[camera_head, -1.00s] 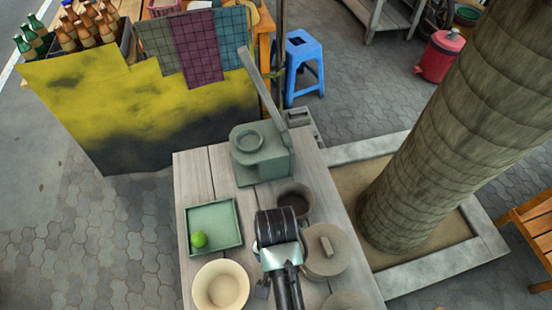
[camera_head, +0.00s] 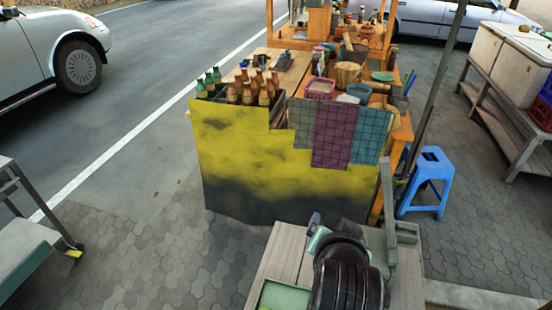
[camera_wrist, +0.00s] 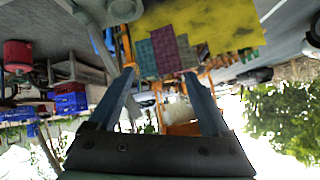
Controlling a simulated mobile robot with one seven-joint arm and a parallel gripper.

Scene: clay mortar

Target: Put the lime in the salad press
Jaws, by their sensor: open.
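Only the far end of the green tray (camera_head: 284,297) shows at the bottom of the head view. The salad press shows mainly as its upright grey handle (camera_head: 386,195); my arm hides most of its body. In the wrist view, which is upside down, the grey handle (camera_wrist: 101,45) hangs at the upper left. My gripper (camera_head: 318,236) is over the wooden table, left of the press. Its two fingers are spread and empty in the wrist view (camera_wrist: 159,75).
The grey wooden table (camera_head: 284,250) is mostly cut off at the bottom. Beyond it stand a yellow-and-black cloth-covered stall (camera_head: 245,165) with several bottles (camera_head: 250,88) and a blue stool (camera_head: 427,185). Open paving (camera_head: 150,240) lies to the left.

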